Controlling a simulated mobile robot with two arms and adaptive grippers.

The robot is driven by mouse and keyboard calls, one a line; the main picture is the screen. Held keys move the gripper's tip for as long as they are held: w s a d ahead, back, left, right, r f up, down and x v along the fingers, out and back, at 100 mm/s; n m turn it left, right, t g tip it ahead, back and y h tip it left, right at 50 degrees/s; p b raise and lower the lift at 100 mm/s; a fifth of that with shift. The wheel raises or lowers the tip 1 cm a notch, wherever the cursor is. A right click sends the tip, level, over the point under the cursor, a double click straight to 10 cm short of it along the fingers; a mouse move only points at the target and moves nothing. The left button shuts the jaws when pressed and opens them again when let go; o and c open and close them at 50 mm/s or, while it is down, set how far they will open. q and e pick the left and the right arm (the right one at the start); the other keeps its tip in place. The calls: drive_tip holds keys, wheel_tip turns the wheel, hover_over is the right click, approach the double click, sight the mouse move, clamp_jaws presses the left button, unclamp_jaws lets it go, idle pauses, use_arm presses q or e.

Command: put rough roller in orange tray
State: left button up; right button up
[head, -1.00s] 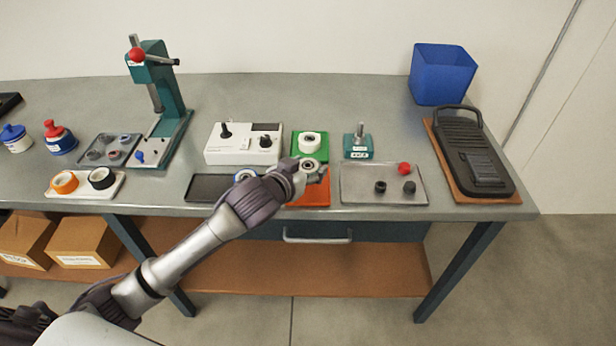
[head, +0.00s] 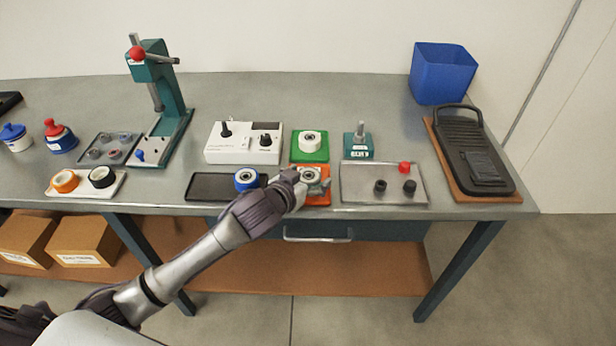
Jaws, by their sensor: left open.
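A pale roller with a dark bearing centre (head: 310,174) is at the orange tray (head: 318,199), and appears to rest in it. My left gripper (head: 313,185) is open at the roller's near side, its fingers close against or beside it. The gripper hides part of the tray and the roller's near edge; I cannot tell whether the fingers touch the roller. My right gripper is not in view.
A green tray (head: 298,157) with a white roller (head: 310,141) stands behind. A black tray (head: 205,187) with a blue roller (head: 246,179) is on the left. A metal tray (head: 384,170) with small knobs is on the right. A white tester (head: 240,155) stands behind left.

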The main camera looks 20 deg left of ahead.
use_arm(q)
drive_tip(key=shift+r, duration=0.1)
drive_tip(key=shift+s+r, duration=0.1)
drive_tip(key=shift+s, duration=0.05)
drive_tip(key=v, duration=1.1)
drive_tip(key=shift+s+r, duration=0.15)
drive_tip(key=shift+s, duration=0.1)
